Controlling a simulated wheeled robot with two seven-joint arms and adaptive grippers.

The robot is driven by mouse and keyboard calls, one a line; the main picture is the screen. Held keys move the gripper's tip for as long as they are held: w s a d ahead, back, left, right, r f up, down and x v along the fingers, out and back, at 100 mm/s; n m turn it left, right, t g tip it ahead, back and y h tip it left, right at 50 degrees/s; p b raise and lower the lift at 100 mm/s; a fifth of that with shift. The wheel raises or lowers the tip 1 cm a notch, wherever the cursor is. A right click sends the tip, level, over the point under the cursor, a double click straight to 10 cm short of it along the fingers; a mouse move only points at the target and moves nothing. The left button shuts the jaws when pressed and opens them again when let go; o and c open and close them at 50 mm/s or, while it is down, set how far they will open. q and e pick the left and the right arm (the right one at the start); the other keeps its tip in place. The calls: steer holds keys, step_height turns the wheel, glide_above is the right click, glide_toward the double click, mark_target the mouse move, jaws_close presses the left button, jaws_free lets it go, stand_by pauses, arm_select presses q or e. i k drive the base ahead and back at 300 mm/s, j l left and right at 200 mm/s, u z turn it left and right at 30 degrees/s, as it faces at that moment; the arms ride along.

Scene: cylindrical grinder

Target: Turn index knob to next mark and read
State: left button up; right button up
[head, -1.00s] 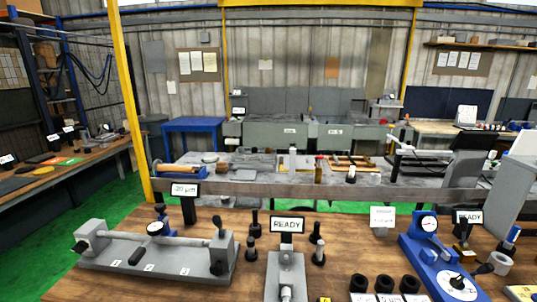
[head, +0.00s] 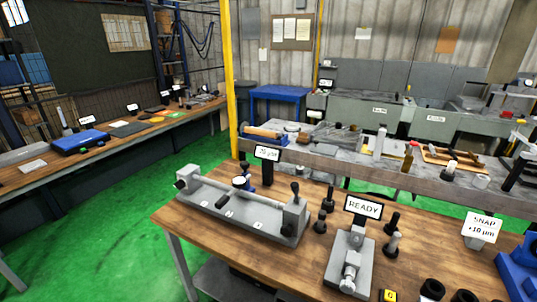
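A grey bench fixture (head: 235,215) with a shaft between two end blocks stands on the wooden table, with small white marked plates along its base. A round dial gauge (head: 239,183) sits at its middle, and a small dark display (head: 267,153) stands behind it, its text too small to read surely. A black-topped lever (head: 295,188) rises from its right end block. A blue device (head: 520,266) is cut off at the right edge; its dial and knob are out of view. I cannot tell which part is the index knob. Neither gripper is in view.
A smaller grey fixture (head: 349,262) stands below a READY display (head: 363,207). Several black posts stand around it, with black rings (head: 432,290) at the front right. A SNAP sign (head: 482,228) stands at right. Green floor (head: 105,240) is clear at left.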

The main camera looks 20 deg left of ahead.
mark_target(180, 183)
steer(key=u, duration=1.55)
